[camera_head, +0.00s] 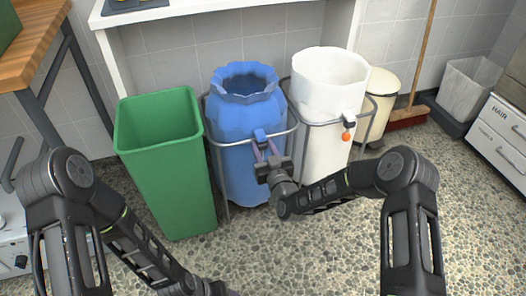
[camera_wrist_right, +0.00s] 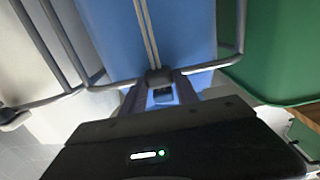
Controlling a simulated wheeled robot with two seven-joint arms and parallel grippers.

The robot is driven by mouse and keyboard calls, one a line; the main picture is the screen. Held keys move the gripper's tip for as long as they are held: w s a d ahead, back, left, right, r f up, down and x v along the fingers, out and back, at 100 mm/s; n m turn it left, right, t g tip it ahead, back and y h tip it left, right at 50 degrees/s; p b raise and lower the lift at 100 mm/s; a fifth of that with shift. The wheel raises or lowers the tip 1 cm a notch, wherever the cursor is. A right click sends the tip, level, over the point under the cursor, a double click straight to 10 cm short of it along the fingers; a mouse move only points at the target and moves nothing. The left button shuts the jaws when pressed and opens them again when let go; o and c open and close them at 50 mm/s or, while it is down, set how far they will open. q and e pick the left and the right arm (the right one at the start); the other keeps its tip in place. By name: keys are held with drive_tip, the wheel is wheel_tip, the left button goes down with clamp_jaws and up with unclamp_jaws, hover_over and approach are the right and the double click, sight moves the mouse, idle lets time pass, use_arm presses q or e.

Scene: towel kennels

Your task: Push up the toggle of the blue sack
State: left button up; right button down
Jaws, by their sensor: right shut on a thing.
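The blue sack (camera_head: 232,127) hangs in a grey wire stand, its gathered mouth open at the top. Its small toggle (camera_head: 260,134) is at the front, near the stand's upper rail. My right gripper (camera_head: 267,156) reaches up to it from the front and is shut on it. In the right wrist view, the fingers (camera_wrist_right: 160,92) close around the toggle area, where a small dark piece (camera_wrist_right: 158,77) shows with two pale cords (camera_wrist_right: 148,30) against the blue cloth. The fingertips partly hide the toggle. My left arm runs out of the bottom of the head view; its gripper is out of view.
A green bin (camera_head: 168,165) stands close left of the blue sack. A cream pedal bin (camera_head: 382,100), broom (camera_head: 408,116) and drawers (camera_head: 500,135) are farther right.

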drive_tip(key=c, duration=0.9)
unclamp_jaws()
drive_tip(key=shift+p+v, duration=0.9)
drive_tip(key=shift+v, duration=3.05)
